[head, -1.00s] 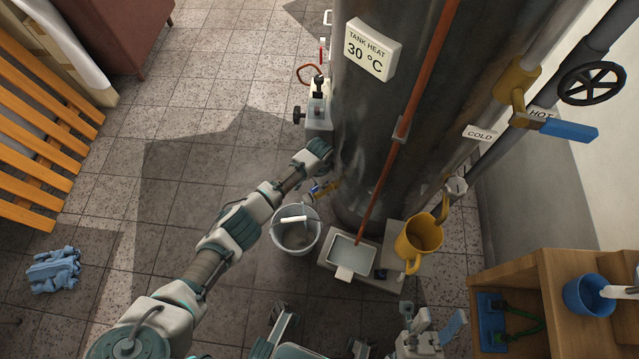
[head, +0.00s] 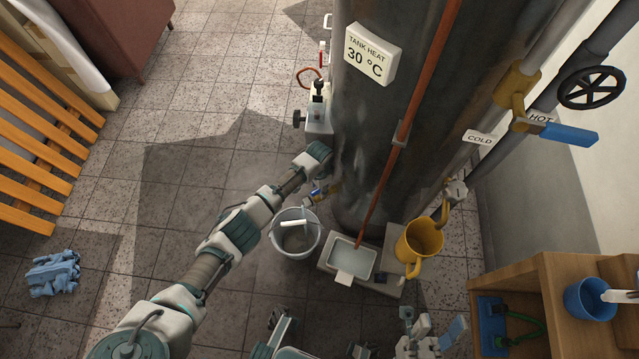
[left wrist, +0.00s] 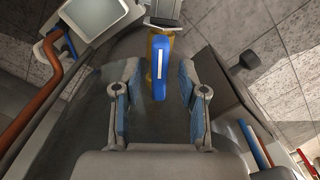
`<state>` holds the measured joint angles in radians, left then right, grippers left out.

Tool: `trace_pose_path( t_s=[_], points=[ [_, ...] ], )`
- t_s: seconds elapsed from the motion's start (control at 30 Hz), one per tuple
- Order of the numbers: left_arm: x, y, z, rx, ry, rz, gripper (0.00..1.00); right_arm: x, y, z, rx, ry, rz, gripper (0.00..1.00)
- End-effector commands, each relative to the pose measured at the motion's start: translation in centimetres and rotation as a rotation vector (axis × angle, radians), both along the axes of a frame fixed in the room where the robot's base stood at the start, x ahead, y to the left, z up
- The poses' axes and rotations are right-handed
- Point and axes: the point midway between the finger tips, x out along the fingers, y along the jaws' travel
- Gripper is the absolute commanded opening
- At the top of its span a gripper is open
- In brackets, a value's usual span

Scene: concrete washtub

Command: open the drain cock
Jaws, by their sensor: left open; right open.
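The drain cock, brass with a blue lever (head: 317,191), sits low on the grey tank (head: 385,110), above the bucket's rim in the head view. In the left wrist view its blue lever (left wrist: 159,82) lies between the two fingers of my left gripper (left wrist: 160,68), with gaps on both sides. My left gripper is open. In the head view my left arm reaches up to the tank beside the cock, and its fingers cannot be made out there. A grey bucket (head: 283,241) stands below the cock. My right gripper (head: 431,324) is open and empty at the bottom.
A red-brown pipe (head: 390,165) runs down the tank. A wooden shelf (head: 545,275) stands at the lower right.

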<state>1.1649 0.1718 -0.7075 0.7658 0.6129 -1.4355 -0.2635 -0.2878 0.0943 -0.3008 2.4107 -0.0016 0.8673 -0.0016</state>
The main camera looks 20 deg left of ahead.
Motion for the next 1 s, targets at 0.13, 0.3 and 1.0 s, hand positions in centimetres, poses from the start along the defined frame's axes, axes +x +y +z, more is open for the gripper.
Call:
trace_pose_path(
  t_s=[0.13, 0.3, 1.0],
  points=[
    [0.1, 0.1, 1.9, -0.001, -0.004, 0.0, 0.42, -0.1, 0.0, 0.0, 0.0, 0.002, 0.001, 0.5],
    [0.2, 0.1, 5.8, -0.001, -0.005, 0.0, 0.42, -0.1, 0.0, 0.0, 0.0, 0.003, 0.001, 0.5],
    [0.1, 0.1, 11.6, 0.001, 0.001, 0.001, 0.42, 0.1, 0.0, -0.2, -0.001, 0.007, 0.003, 0.5]
  ],
)
